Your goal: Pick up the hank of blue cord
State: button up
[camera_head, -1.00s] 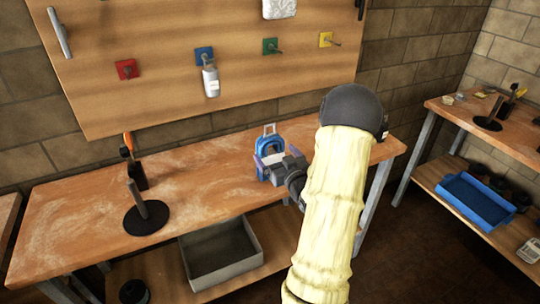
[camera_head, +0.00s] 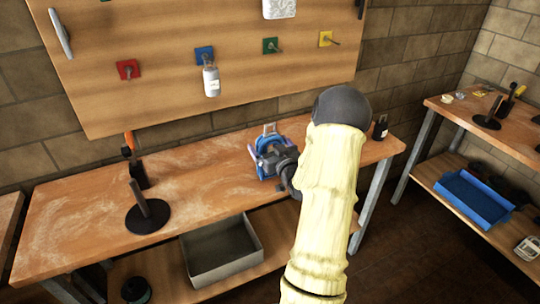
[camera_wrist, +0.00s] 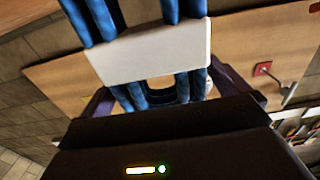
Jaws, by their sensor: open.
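The hank of blue cord (camera_head: 266,142) is at the back of the workbench, right of its middle, partly hidden by my gripper (camera_head: 270,158). In the wrist view the hank (camera_wrist: 178,9) shows as thick blue strands with a white band (camera_wrist: 150,52) around them. My gripper (camera_wrist: 163,90) is open, with one dark finger on each side of the strands. I cannot tell whether the fingers touch the cord.
A black round base with a post (camera_head: 148,215) and an orange-handled tool (camera_head: 136,165) stand on the bench's left part. A dark bottle (camera_head: 380,128) stands at its right end. A grey bin (camera_head: 222,255) is below. A pegboard (camera_head: 200,30) rises behind.

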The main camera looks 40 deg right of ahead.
jog(key=c, duration=1)
jog(key=shift+r, duration=0.1)
jog(key=shift+o, duration=0.2)
notch_tip(320, 180, up, 10)
jog(key=shift+f, duration=0.1)
